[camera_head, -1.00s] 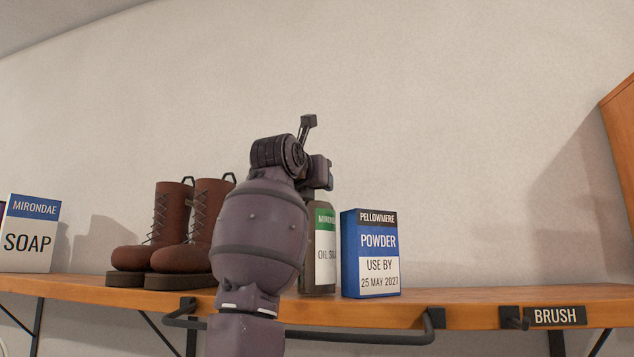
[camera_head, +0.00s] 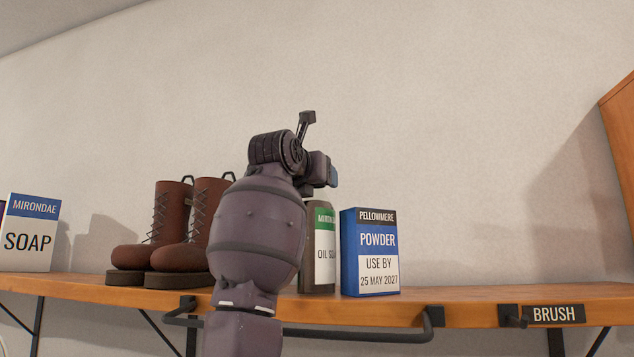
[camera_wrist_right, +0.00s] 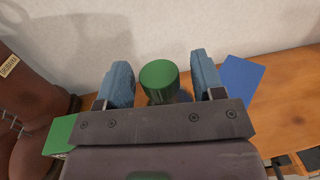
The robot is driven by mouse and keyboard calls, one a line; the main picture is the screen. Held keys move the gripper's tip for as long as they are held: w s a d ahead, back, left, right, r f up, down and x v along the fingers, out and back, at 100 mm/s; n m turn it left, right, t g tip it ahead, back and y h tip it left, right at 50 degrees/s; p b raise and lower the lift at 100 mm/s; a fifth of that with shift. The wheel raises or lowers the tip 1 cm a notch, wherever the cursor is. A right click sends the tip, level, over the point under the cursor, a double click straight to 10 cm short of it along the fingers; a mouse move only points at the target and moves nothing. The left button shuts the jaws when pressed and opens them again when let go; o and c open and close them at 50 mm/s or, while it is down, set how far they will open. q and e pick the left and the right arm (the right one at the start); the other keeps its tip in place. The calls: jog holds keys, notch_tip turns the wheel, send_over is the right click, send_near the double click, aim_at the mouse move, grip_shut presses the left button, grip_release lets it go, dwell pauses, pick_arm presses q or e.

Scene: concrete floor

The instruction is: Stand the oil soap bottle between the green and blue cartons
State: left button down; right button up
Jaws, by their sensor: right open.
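The oil soap bottle (camera_head: 325,250), dark with a white and green label, stands upright on the shelf, partly hidden by my right arm. Its green cap (camera_wrist_right: 159,78) shows in the right wrist view between the two blue fingers. My right gripper (camera_wrist_right: 162,80) is open, with a gap on each side of the cap. The blue powder carton (camera_head: 371,253) stands just right of the bottle; its top (camera_wrist_right: 241,82) is right of the fingers. A green box top (camera_wrist_right: 59,134), likely the green carton, is at the lower left there; my arm hides that spot in the head view. My left gripper is not in view.
Brown boots (camera_head: 178,232) stand on the wooden shelf (camera_head: 462,296) to the left, with a soap carton (camera_head: 31,232) farther left. The shelf right of the blue carton is clear. A dark rail (camera_head: 350,337) and a BRUSH label (camera_head: 556,314) are along the front edge.

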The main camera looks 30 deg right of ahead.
jog(key=b+v, duration=0.2)
jog(key=v, duration=0.9)
jog(key=shift+a+b, duration=0.25)
jog(key=shift+b, duration=0.05)
jog(key=shift+s+f, duration=0.1)
